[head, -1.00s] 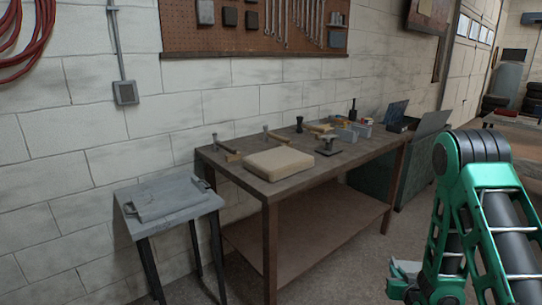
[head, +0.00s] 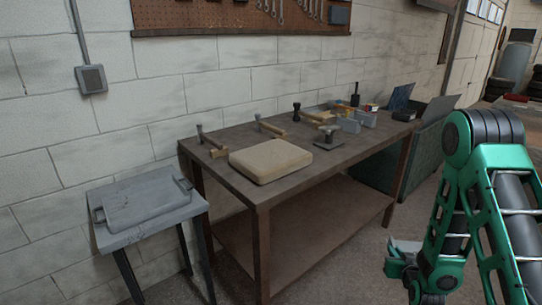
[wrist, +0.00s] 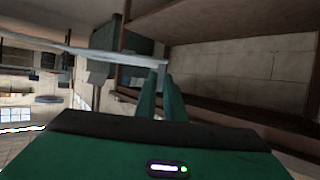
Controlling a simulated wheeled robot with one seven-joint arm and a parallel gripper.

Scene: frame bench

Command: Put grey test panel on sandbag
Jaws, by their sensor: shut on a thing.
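My gripper (head: 403,258) is low at the right of the head view, partly hidden by my own arm. It holds a pale grey, thin piece, which I take for the grey test panel (head: 406,245); only a small part shows there. In the wrist view my green fingers are close together, and the grey test panel (wrist: 95,52) shows nearly edge-on as a long pale strip at their tips. The sandbag (head: 270,161) is a beige, flat cushion lying on the front left part of the workbench. My gripper and panel are well to its right, apart from it.
The brown workbench (head: 235,188) has hammers (head: 212,148), a dark stand-like tool (head: 327,138) and grey bins (head: 350,125) behind and right of the sandbag. A grey slab with two handles (head: 147,203) lies on a small stand at left. Floor in front is open.

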